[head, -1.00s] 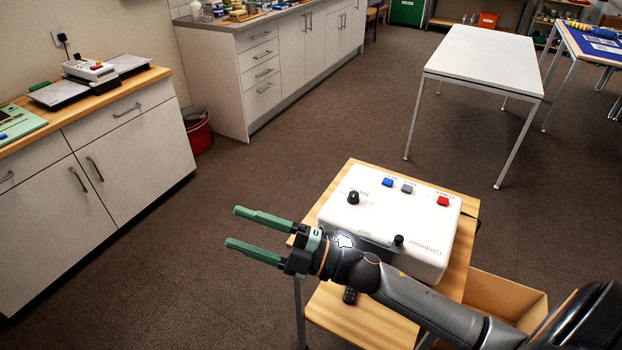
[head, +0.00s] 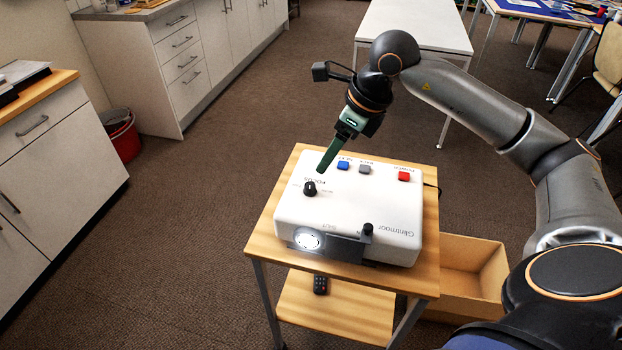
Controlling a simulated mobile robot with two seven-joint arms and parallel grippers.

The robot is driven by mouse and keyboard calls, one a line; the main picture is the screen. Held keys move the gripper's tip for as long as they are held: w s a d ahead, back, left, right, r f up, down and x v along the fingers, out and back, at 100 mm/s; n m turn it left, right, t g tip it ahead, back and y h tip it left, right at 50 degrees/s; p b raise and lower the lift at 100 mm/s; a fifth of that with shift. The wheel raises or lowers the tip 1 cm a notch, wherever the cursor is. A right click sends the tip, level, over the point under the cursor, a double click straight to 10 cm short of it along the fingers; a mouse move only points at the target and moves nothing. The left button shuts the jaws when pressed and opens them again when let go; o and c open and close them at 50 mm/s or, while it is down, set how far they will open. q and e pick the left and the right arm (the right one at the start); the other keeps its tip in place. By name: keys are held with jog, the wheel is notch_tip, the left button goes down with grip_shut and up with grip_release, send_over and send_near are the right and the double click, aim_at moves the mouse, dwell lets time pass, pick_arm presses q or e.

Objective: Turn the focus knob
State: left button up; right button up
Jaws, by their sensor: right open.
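A white projector (head: 345,213) stands on a small wooden cart. Its black focus knob (head: 309,188) sits upright on the top face near the left edge, beside the printed word FOCUS. My right gripper (head: 322,171) points down over the projector, with its green fingers just above and slightly right of the knob. The fingers line up one behind the other, so the gap between them is hidden. Nothing shows in the gripper. It appears apart from the knob. My left gripper is not in view.
Blue (head: 343,165), grey (head: 365,169) and red (head: 404,175) buttons lie along the projector's back edge. A black slider knob (head: 368,229) stands by the lit lens (head: 307,240). The cart (head: 262,238) has a lower shelf with a remote (head: 320,282). A cardboard box (head: 470,275) is at right.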

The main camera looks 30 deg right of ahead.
aim_at(310, 185)
jog(key=x, duration=1)
jog(key=shift+a, duration=0.1)
grip_shut()
